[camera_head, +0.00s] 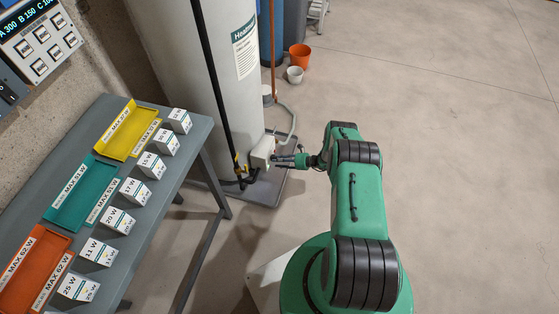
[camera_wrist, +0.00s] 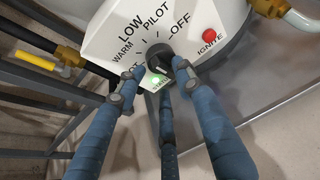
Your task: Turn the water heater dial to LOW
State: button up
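The water heater's white control box (camera_head: 262,151) sits low on the tall grey tank (camera_head: 185,60). In the wrist view its face (camera_wrist: 105,45) reads OFF, PILOT, LOW and WARM, with another label partly hidden by a finger. The black dial (camera_wrist: 158,60) is in the middle of the label arc; I cannot tell surely which mark it points to. My gripper (camera_wrist: 154,78) is at the dial with its fingers spread, one tip to each side. The right tip is close to the dial; whether it touches is unclear. In the head view my gripper (camera_head: 287,160) faces the box.
A red IGNITE button (camera_wrist: 209,35) is right of the dial, and a yellow-handled valve (camera_wrist: 33,61) is at left. A bench (camera_head: 195,127) with coloured trays and several white boxes stands left of the tank. Pots (camera_head: 299,56) stand behind. Floor at right is clear.

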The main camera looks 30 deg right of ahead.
jog(key=shift+w+d+r, duration=0.2)
jog(key=shift+d+r, duration=0.05)
jog(key=v, duration=1.2)
dwell(0.6)
